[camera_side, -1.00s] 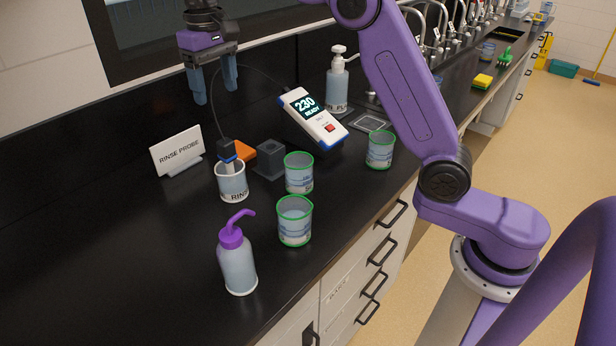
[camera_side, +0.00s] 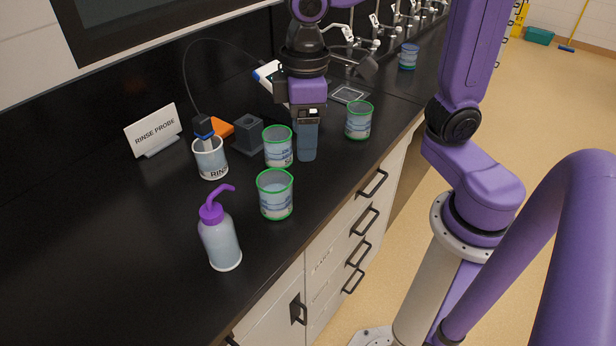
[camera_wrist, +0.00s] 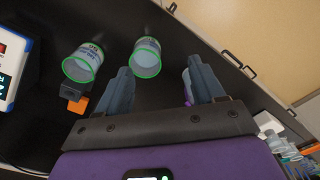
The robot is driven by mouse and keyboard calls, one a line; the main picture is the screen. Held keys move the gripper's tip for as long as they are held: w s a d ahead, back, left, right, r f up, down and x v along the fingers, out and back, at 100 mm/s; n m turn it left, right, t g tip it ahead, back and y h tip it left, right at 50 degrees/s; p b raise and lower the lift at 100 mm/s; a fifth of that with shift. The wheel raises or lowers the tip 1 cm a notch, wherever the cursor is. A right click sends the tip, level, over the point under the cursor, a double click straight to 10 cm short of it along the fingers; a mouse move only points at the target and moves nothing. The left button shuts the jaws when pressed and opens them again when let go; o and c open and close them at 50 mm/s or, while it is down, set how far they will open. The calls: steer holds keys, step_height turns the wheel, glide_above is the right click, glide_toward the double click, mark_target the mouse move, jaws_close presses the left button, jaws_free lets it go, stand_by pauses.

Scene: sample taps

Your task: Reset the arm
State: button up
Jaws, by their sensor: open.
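My gripper (camera_side: 307,156) points down over the bench, with both fingers apart and nothing between them. In the side view it is just right of a green-rimmed beaker (camera_side: 278,150); I cannot tell its exact height. In the wrist view the open fingers (camera_wrist: 160,66) spread on either side of a green-rimmed beaker (camera_wrist: 147,57), which looks lower down on the bench. My gripper hides most of the white and blue meter (camera_side: 268,74) in the side view; part of it shows in the wrist view (camera_wrist: 12,50).
Other green-rimmed beakers stand in front (camera_side: 275,200) and to the right (camera_side: 359,124). The probe (camera_side: 203,128) stands in the rinse beaker (camera_side: 211,165), its cable arching behind. A wash bottle (camera_side: 220,242), dark holder (camera_side: 249,136), orange block (camera_side: 219,129) and sign (camera_side: 153,131) are at left.

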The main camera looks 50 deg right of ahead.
steer(key=s+d+f+n, duration=0.2)
steer(key=s+d, duration=0.2)
steer(key=s, duration=0.2)
steer(key=s+d+f+n, duration=0.1)
steer(key=s+d+f, duration=0.2)
steer(key=s, duration=0.3)
steer(key=shift+s+d+f+n, duration=0.3)
steer(key=shift+s+d+n, duration=0.1)
stand_by(1.1)
